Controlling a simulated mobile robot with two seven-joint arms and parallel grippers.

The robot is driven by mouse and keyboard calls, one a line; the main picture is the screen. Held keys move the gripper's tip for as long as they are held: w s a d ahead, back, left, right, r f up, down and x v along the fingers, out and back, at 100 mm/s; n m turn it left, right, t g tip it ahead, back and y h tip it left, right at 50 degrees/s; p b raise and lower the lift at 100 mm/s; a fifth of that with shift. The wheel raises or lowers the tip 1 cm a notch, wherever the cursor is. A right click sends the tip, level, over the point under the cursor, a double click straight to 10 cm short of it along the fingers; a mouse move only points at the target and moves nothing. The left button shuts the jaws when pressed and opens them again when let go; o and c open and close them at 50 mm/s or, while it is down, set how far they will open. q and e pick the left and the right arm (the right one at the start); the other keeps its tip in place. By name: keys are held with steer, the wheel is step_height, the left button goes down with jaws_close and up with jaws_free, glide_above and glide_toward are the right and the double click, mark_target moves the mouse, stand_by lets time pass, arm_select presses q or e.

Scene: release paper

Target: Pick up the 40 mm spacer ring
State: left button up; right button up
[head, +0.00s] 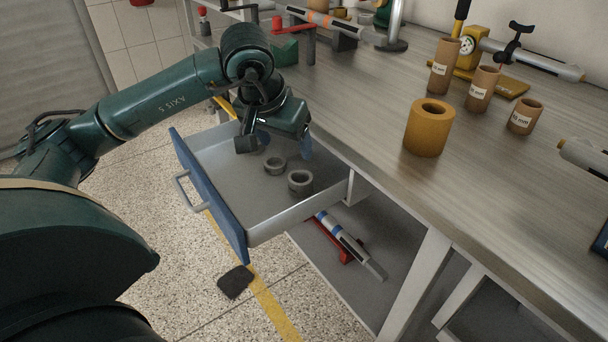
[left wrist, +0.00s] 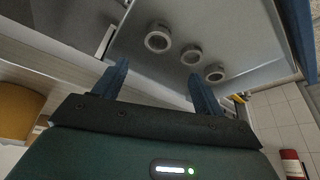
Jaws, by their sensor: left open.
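Three grey spacer rings lie apart on the floor of the open drawer (head: 220,160). The left wrist view shows them in a slanting row: the biggest-looking ring (left wrist: 158,38), a middle ring (left wrist: 192,55) and a far ring (left wrist: 215,72). In the head view, one ring (head: 300,183) lies nearest and another (head: 275,166) behind it; the third is largely hidden by my gripper. No size marks are readable, so I cannot tell which is 40 mm. My left gripper (head: 284,146) is open and empty above the drawer, its blue fingers (left wrist: 158,87) apart from the rings. My right gripper is out of view.
The drawer's blue front (head: 209,200) and side walls surround the rings. The bench top (head: 375,130) edges it on the right, with a yellow-brown cylinder (head: 428,128) and labelled brown tubes (head: 481,90). A dark piece (head: 235,282) lies on the floor.

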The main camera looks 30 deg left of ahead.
arm_select(q)
steer(key=b, duration=0.1)
glide_toward(299, 174)
steer(key=f, duration=0.2)
steer(key=shift+d+b+x, duration=0.2)
steer(key=shift+b+x, duration=0.05)
steer(key=shift+x, duration=0.7)
steer(key=shift+d+b+x, duration=0.2)
steer(key=shift+x, duration=0.75)
steer(key=shift+d+b+x, duration=0.2)
steer(key=shift+b+x, duration=0.05)
steer(key=shift+x, duration=0.7)
steer(key=shift+s, duration=0.15)
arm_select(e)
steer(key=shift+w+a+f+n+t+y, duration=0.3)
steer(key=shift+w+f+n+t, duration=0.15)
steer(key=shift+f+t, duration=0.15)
arm_select(q)
steer(key=shift+c, duration=0.2)
steer(key=c, duration=0.9)
steer(key=shift+c, duration=0.7)
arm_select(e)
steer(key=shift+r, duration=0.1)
